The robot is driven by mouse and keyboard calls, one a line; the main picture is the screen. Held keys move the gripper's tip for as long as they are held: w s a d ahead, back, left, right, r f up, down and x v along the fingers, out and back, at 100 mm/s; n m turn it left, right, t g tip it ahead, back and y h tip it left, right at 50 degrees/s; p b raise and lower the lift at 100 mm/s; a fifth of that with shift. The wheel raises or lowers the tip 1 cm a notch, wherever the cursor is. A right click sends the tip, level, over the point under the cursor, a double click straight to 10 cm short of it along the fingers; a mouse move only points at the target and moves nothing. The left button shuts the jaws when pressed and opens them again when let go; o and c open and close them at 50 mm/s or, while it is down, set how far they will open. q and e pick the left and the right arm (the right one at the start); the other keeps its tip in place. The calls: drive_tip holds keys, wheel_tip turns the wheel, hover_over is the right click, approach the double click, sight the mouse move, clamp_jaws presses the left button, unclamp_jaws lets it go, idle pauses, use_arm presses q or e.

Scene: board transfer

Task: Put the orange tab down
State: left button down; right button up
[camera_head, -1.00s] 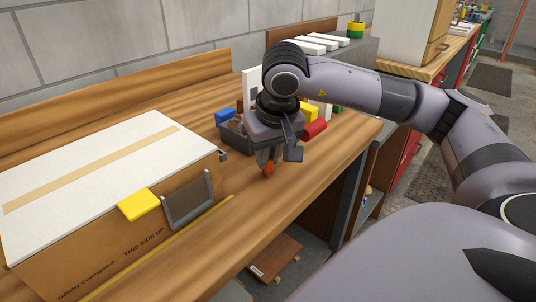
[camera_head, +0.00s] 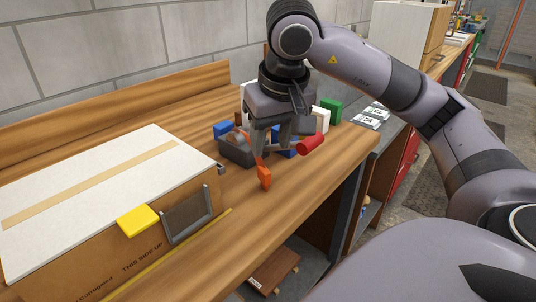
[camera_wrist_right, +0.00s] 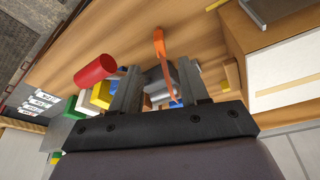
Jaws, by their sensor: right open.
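The orange tab (camera_head: 264,178) is on the wooden bench top, near the front edge, in the head view. It looks like a thin strip, its near end toward the bench's front; whether it lies flat or leans is unclear. My right gripper (camera_head: 272,150) is just above and behind it, pointing down, open. In the right wrist view the tab (camera_wrist_right: 160,48) runs in line with the gap between the two spread fingers (camera_wrist_right: 160,82), and neither finger appears to touch it. My left gripper is not in view.
A red cylinder (camera_head: 311,143) lies to the right, near the fingers. A cardboard box (camera_head: 60,190) with a yellow block (camera_head: 138,219) fills the left. Bare bench shows around the tab.

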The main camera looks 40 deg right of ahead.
drive_tip(key=v, duration=0.3)
drive_tip(key=shift+s+r+p, duration=0.1)
drive_tip(key=shift+r+p, duration=0.1)
drive_tip(key=shift+p, duration=0.1)
idle(0.3)
